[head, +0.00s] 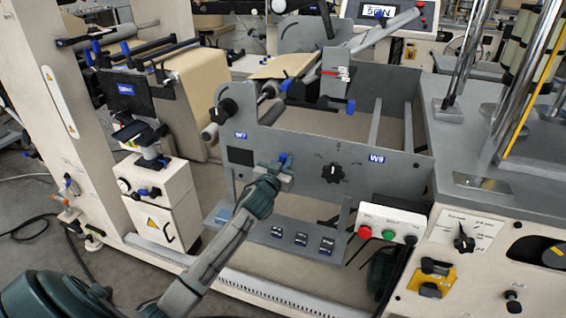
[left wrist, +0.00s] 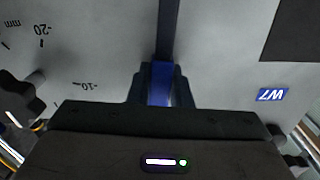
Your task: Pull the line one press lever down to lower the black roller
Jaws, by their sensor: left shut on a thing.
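The press lever shows in the left wrist view as a dark bar coming down from the top edge, ending in a blue handle (left wrist: 161,84). In the head view only a small blue part of the lever (head: 285,157) shows beside my left gripper (head: 283,170), in front of the grey side plate (head: 300,145). My left gripper (left wrist: 161,92) is shut on the blue handle, with one dark finger on each side of it. My gripper hides much of the lever in the head view. I cannot single out the black roller with certainty. My right gripper is not in view.
The plate carries a W7 label (left wrist: 272,95), a W9 label (head: 377,158) and a black knob (head: 332,173). A button box (head: 390,224) with red and green buttons sits at the lower right. A grey shelf (head: 262,232) with small blocks is below.

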